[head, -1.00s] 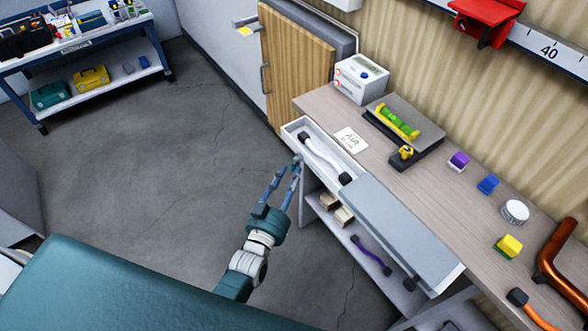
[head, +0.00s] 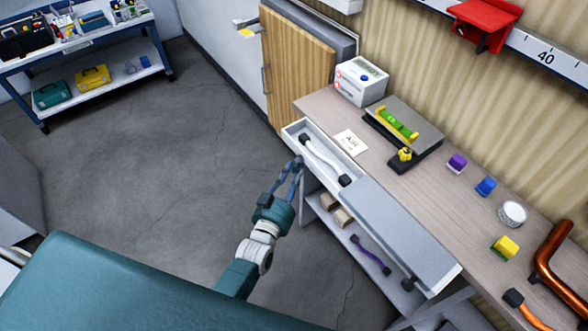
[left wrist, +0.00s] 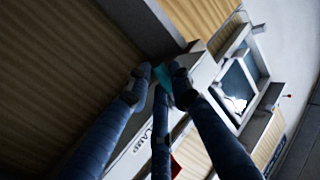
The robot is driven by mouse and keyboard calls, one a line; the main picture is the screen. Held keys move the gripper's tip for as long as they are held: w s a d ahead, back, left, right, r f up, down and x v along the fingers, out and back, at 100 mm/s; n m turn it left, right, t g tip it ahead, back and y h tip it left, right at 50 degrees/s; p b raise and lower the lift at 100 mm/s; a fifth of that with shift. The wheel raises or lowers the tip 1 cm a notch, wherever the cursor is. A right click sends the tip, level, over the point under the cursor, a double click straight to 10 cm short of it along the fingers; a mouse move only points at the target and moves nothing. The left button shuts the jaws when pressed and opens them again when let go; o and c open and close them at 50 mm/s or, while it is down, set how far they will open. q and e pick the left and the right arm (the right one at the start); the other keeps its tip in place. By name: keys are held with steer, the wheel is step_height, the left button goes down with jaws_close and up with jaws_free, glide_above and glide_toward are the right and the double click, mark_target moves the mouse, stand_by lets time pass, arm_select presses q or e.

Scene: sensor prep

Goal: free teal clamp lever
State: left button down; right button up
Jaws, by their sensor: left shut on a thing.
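My left gripper (head: 297,164) is at the near left edge of the open drawer (head: 291,130), with its fingers drawn together at the tips. In the left wrist view its fingertips (left wrist: 156,78) close on a small teal piece, the clamp lever (left wrist: 162,76). Most of the lever is hidden by the fingers, and I cannot make it out in the head view. A pale strip with partly covered lettering (left wrist: 158,128) lies behind the fingers. My right gripper is not in view.
A white hose (head: 322,155) lies in the drawer. The workbench (head: 440,192) carries a white meter box (head: 361,82), a green level vial on a dark plate, coloured blocks and an orange pipe (head: 553,262). A shelf below holds a purple hose (head: 370,255).

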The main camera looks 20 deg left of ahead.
arm_select(q)
steer(key=n+p, duration=0.1)
steer(key=n+g+p, duration=0.1)
steer(key=shift+s+d+p, duration=0.3)
steer(key=shift+d+p, duration=0.05)
steer(key=shift+p, duration=0.05)
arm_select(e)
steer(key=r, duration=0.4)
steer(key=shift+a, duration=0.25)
arm_select(q)
steer(key=c, duration=1.8)
jaws_free()
steer(key=shift+c, duration=0.2)
steer(key=shift+r, duration=0.1)
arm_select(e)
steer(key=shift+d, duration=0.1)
arm_select(q)
steer(key=s, duration=0.4)
steer(key=s+r, duration=0.1)
steer(key=s, duration=0.3)
steer(key=s+a+r, duration=0.1)
steer(key=s, duration=0.3)
